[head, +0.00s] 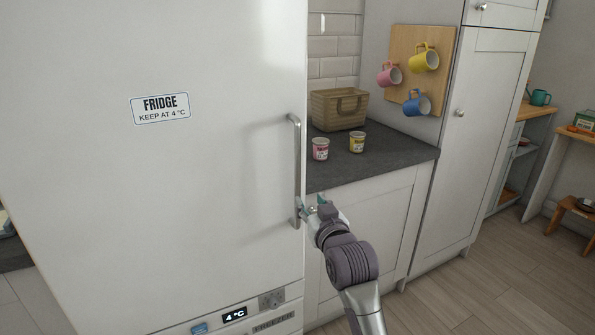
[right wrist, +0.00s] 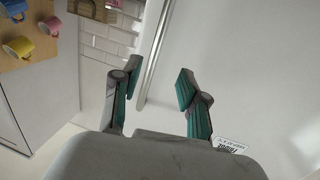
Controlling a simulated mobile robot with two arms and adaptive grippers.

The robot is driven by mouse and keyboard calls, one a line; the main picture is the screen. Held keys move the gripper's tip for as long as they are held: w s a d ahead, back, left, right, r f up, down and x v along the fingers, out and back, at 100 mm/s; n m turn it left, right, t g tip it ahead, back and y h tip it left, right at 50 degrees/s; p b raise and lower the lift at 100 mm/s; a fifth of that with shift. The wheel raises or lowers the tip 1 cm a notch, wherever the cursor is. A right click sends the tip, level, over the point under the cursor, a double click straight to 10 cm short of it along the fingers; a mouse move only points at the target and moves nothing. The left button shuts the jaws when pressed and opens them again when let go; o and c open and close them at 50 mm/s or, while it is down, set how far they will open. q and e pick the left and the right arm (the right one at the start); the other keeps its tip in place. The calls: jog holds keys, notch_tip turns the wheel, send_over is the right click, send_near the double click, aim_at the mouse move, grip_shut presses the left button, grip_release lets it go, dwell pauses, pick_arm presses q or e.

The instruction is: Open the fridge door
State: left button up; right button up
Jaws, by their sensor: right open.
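The white fridge door (head: 150,200) with a "FRIDGE KEEP AT 4 °C" label looks shut in the head view. Its vertical metal handle (head: 297,165) runs along the door's right edge. My right gripper (head: 308,207) is at the lower end of the handle, coming from the lower right. In the right wrist view the gripper (right wrist: 160,82) is open, with one teal-padded finger on each side of the handle (right wrist: 155,50) as seen. I cannot tell whether either finger touches it. My left gripper is not in view.
A dark worktop (head: 385,150) right of the fridge holds a wicker basket (head: 338,110) and two small tubs (head: 320,149). Mugs hang on a wooden board (head: 405,45). A tall white cabinet (head: 480,130) stands further right. The wooden floor (head: 480,290) is clear at lower right.

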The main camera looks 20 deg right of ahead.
aim_at(299, 167)
jog(key=shift+t, duration=0.3)
jog(key=w+r, duration=0.1)
jog(key=w, duration=0.3)
jog(key=w+r, duration=0.1)
jog(key=w, duration=0.3)
jog(key=w+r, duration=0.1)
jog(key=w, duration=0.4)
jog(key=shift+d+r+p, duration=0.2)
jog(key=shift+d+p, duration=0.05)
jog(key=shift+p, duration=0.05)
grip_shut()
